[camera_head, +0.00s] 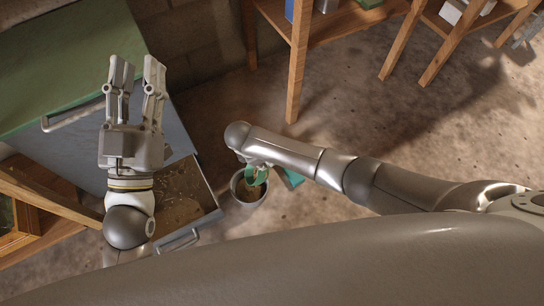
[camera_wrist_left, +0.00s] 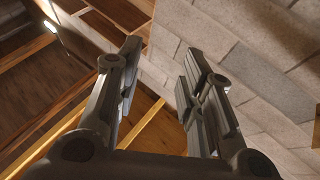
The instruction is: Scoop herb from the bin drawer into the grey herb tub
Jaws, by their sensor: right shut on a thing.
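The bin drawer (camera_head: 192,224) is pulled out of the green-topped cabinet at the left of the head view, with brown herb (camera_head: 180,193) in it. The grey herb tub (camera_head: 236,192) stands on the floor just right of the drawer, with some brown material inside. My right gripper (camera_head: 262,166) is over the tub, largely hidden by its own wrist. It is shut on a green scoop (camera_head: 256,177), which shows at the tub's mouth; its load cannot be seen. My left gripper (camera_head: 137,88) is open and empty, raised above the drawer and cabinet; it also shows in the left wrist view (camera_wrist_left: 160,75).
The cabinet (camera_head: 75,75) with a second handle stands at the left. A wooden frame (camera_head: 45,195) is beside the drawer. Wooden shelves (camera_head: 335,25) and stools stand at the back. The concrete floor at centre right is clear below my right arm.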

